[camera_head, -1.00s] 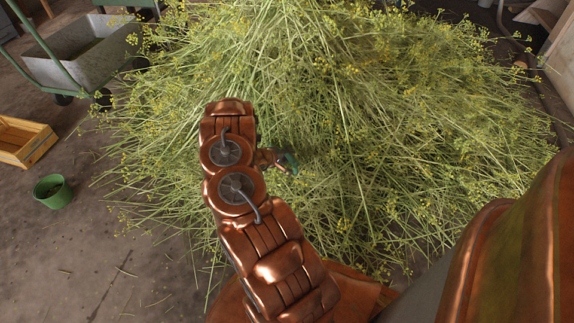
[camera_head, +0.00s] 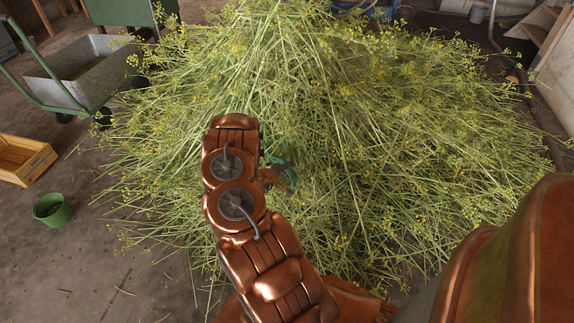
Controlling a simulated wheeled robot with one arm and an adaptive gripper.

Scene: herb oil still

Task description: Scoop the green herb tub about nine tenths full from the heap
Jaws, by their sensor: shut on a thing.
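A green tub (camera_head: 52,209) stands upright on the floor at the left, apart from the heap; its inside looks dark and empty. The herb heap (camera_head: 370,140), long green stems with small yellow flowers, fills the middle. My copper gripper (camera_head: 272,176) is at the front of the heap, right of my wrist, and mostly hidden behind it. It is shut on a teal-green thing (camera_head: 290,177), of which only a small curved part shows. Its full shape and any contents are hidden, and I cannot tell if it is a tub or a scoop.
A wooden crate (camera_head: 42,165) and a grey metal cart (camera_head: 73,92) with a green handle stand at the left. A dark hose (camera_head: 528,95) runs along the right side. Bare floor lies at the lower left.

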